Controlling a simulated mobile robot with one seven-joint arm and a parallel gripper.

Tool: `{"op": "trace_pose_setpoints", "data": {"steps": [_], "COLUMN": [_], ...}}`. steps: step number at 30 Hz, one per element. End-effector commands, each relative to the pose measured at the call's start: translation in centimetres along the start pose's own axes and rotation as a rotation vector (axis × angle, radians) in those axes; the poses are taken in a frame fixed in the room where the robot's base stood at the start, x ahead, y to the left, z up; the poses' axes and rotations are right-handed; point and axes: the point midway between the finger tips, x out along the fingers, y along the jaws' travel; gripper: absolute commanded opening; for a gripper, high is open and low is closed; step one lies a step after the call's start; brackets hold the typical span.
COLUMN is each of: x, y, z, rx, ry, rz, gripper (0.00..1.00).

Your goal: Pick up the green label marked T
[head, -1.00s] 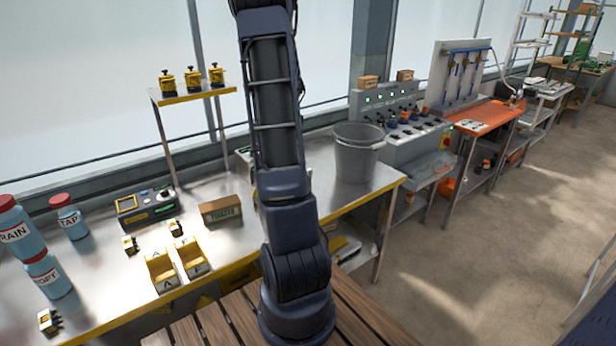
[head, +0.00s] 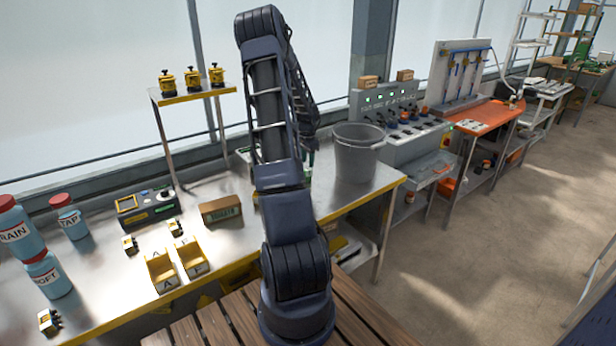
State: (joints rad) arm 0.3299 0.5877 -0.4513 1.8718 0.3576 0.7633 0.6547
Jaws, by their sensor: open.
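I cannot make out a green label marked T. A small patch of green shows on the bench behind my arm, too hidden to identify. A brown box (head: 221,210) with a dark greenish printed face stands on the steel bench, left of my arm; its lettering is too blurred to read. My gripper (head: 311,152) hangs low over the bench at the end of my forearm, left of the grey bucket (head: 358,153). It is small, dark and partly hidden by my arm. I see nothing held in it.
Two yellow bins (head: 161,272) (head: 193,258) stand at the bench's front. Blue bottles (head: 45,275) with red caps stand at the left. A control box (head: 147,207) sits behind the bins. A raised shelf (head: 193,95) carries yellow-and-black pots. Bare steel (head: 110,290) lies left of the bins.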

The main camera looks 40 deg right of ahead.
Motion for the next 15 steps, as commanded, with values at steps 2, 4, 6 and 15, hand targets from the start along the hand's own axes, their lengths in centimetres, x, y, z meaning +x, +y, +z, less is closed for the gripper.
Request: {"op": "trace_pose_setpoints", "data": {"steps": [2, 4, 6, 15], "x": [0.6, 0.9, 1.3, 5.1], "y": [0.0, 0.0, 0.0, 0.1], "z": [0.0, 0.0, 0.0, -0.2], "rx": [0.0, 0.0, 0.0, 0.0], "ry": [0.0, 0.0, 0.0, 0.0], "rz": [0.0, 0.0, 0.0, 0.0], "gripper": [0.44, 0.44, 0.44, 0.44]}}
